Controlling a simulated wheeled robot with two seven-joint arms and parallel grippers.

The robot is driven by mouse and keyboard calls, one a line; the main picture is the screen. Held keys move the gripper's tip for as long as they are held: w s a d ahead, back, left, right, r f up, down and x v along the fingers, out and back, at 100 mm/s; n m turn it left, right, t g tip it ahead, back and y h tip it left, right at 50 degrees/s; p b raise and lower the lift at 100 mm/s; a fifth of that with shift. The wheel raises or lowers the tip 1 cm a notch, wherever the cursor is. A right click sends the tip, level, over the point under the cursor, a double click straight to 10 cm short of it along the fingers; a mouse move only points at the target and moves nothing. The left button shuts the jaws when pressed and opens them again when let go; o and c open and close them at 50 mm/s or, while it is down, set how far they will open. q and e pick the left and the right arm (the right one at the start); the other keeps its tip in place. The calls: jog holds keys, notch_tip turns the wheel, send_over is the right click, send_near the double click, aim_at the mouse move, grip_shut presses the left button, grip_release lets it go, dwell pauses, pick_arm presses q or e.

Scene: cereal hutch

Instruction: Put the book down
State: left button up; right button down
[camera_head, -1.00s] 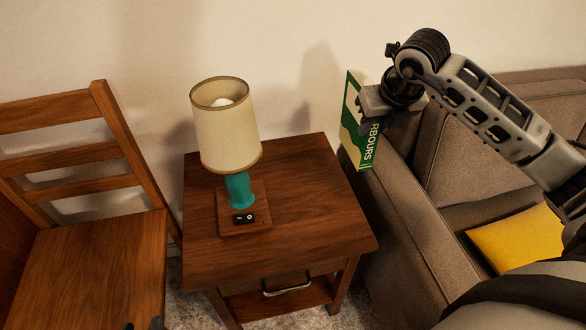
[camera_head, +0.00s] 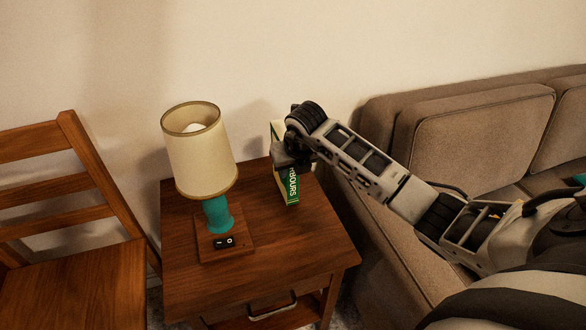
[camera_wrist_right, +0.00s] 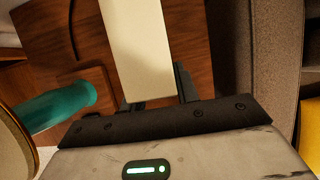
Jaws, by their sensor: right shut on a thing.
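The book (camera_head: 292,189) is upright, with a green and cream cover and white letters ending in "BOURS" on its edge. It is over the back right part of the wooden side table (camera_head: 312,240); I cannot tell whether its lower edge touches the top. My right gripper (camera_head: 293,160) is shut on the book's upper part and hides some of it. In the right wrist view the book (camera_wrist_right: 138,45) shows as a pale strip between the fingers (camera_wrist_right: 158,92), with the table top (camera_wrist_right: 190,35) beyond. My left gripper is not in view.
A lamp (camera_head: 200,150) with a cream shade and teal stem stands on the table, left of the book. A wooden chair (camera_head: 75,280) is at the left and a brown sofa (camera_head: 470,130) at the right. The table's front right is clear.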

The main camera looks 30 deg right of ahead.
jog(key=shift+f, duration=0.15)
jog(key=c, duration=1)
grip_release()
jog(key=shift+f, duration=0.1)
jog(key=shift+c, duration=0.2)
